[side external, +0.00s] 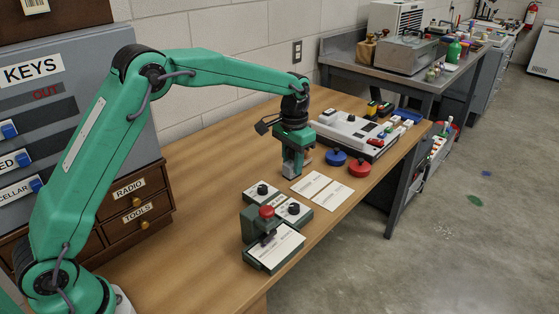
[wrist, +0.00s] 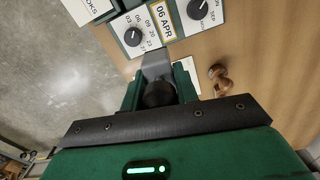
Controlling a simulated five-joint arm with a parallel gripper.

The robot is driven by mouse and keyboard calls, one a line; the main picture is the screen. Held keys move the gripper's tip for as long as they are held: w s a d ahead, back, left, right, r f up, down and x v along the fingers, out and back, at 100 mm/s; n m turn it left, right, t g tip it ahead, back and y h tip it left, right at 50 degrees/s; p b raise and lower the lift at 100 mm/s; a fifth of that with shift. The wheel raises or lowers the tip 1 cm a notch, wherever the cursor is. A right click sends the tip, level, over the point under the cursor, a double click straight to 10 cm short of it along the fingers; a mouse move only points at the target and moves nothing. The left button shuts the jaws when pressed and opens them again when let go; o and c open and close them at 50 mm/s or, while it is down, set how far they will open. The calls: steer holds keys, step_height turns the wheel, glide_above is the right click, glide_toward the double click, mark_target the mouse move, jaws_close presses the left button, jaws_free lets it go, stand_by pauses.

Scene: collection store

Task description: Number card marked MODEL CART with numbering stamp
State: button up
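In the side view my gripper (side external: 294,155) points down over the table, above and behind the dial boxes. It is shut on a grey metal stamp (side external: 292,168). In the wrist view the stamp's dark round knob (wrist: 160,94) sits between the green fingers, with its grey metal body (wrist: 155,66) beyond. Two white cards (side external: 307,185) (side external: 327,196) lie to the right of the gripper. Another white card (side external: 277,246) lies on the green base of a small press (side external: 252,226) with a red knob.
Two dial boxes (side external: 262,191) (side external: 293,210) stand between gripper and press; the wrist view shows dials (wrist: 133,37) and a "06 APR" window (wrist: 167,18). Blue (side external: 336,157) and red (side external: 360,168) round pads and a white machine (side external: 355,133) stand right. Wooden drawers (side external: 137,201) stand left.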

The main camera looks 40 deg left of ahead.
steer(key=c, duration=0.3)
steer(key=shift+n, duration=0.6)
steer(key=s+d, duration=0.5)
steer(key=d, duration=0.1)
steer(key=s+d, duration=0.5)
steer(key=s, duration=0.1)
steer(key=shift+s+d+f, duration=0.1)
steer(key=shift+d+f, duration=0.05)
steer(key=shift+d, duration=0.25)
steer(key=shift+f, duration=0.15)
steer(key=shift+a+f, duration=0.2)
steer(key=shift+f, duration=0.85)
steer(key=shift+a+f, duration=0.25)
steer(key=shift+f, duration=0.75)
steer(key=shift+a+f, duration=0.2)
steer(key=shift+f, duration=0.85)
steer(key=shift+f, duration=0.6)
steer(key=shift+c, duration=0.2)
step_height(320, 180, up, 7)
